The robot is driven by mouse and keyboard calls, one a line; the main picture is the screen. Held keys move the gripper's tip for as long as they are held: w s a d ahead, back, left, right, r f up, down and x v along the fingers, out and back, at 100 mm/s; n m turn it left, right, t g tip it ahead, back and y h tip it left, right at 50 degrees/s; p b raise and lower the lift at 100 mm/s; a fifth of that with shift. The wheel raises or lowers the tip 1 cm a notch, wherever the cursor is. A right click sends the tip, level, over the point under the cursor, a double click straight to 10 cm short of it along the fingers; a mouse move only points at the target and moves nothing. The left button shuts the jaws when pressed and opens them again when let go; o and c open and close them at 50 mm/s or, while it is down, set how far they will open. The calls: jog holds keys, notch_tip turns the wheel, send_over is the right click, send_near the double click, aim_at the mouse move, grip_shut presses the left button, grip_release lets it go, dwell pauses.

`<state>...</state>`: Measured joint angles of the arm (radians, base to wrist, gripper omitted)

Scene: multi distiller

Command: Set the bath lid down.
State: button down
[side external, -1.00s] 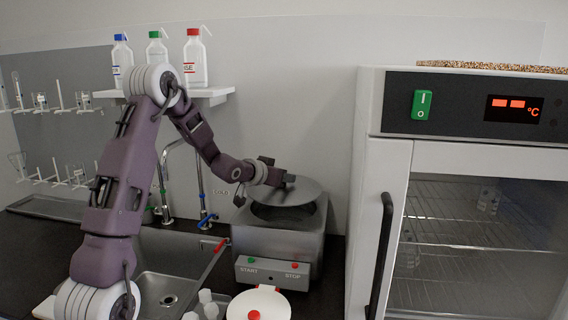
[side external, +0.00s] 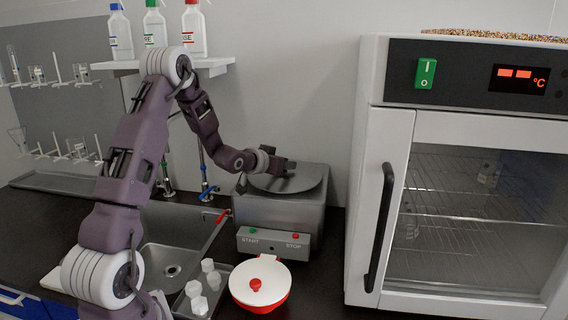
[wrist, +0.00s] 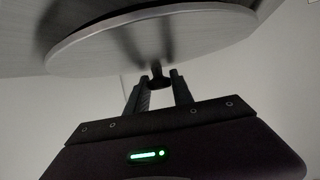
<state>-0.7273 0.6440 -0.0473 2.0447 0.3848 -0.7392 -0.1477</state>
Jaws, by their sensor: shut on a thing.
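The bath lid is a round grey metal disc (side external: 312,180) lying flat, or nearly so, over the top of the square grey bath (side external: 290,212) in the side view. In the wrist view the lid (wrist: 200,35) fills the top, with a dark knob below it in the picture. My gripper (wrist: 157,78) is shut on that knob. In the side view my gripper (side external: 284,168) is at the lid's upper side. The bath opening is hidden by the lid. Whether the lid fully touches the rim is hard to tell.
The START/STOP panel (side external: 274,242) is on the bath's front. The sink (side external: 172,250) is left, the oven (side external: 460,190) right. A bottle shelf (side external: 205,66) hangs above.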

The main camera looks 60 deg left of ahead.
jog(key=shift+f, duration=0.4)
jog(key=c, duration=1)
grip_release()
jog(key=v, duration=0.7)
jog(key=s+d+r+m+g, duration=0.1)
jog(key=s+d+r, duration=0.1)
jog(key=d, duration=0.2)
jog(key=s+d+r+g+h, duration=0.1)
jog(key=s+d+r, duration=0.15)
jog(key=d, duration=0.25)
jog(key=s+d+r+m+g, duration=0.1)
jog(key=d+r, duration=0.1)
jog(key=d, duration=0.2)
jog(key=s+d+m+g+h, duration=0.1)
jog(key=s+d, duration=0.4)
jog(key=s, duration=0.2)
jog(key=s+d+g+h, duration=0.1)
jog(key=s+d, duration=0.4)
jog(key=s, duration=0.3)
jog(key=s+d+m+g+h, duration=0.1)
jog(key=s+d+h, duration=0.1)
jog(key=s+d, duration=0.4)
jog(key=shift+s+r+m+g, duration=0.15)
jog(key=shift+s+g, duration=0.05)
jog(key=shift+s, duration=0.3)
jog(key=shift+s+r+m+g, duration=0.15)
jog(key=shift+s+g, duration=0.05)
jog(key=shift+s, duration=0.25)
